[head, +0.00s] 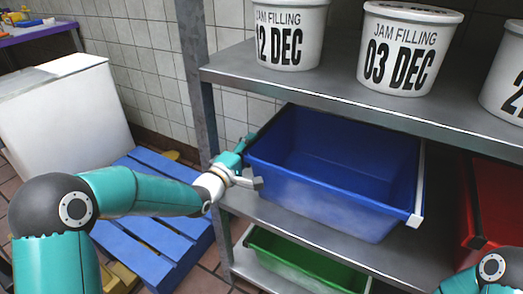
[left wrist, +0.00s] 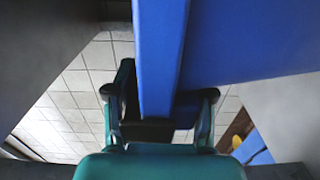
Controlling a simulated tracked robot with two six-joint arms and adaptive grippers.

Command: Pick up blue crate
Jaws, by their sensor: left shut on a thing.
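The blue crate (head: 325,200) is empty and sits on the middle shelf of a metal rack in the head view. It also fills the upper right of the left wrist view (left wrist: 245,40). My left gripper (head: 251,163) is at the crate's left end, shut on its wall. In the left wrist view the gripper's fingers (left wrist: 158,100) lie on both sides of the blue wall. My right gripper is out of view; only a piece of my right arm shows at the lower right.
The upper shelf (head: 320,83) above the crate carries white jam filling buckets (head: 405,50). A red crate (head: 492,200) stands to the right. A green crate (head: 300,262) is on the shelf below. A blue pallet (head: 165,235) lies on the floor at left.

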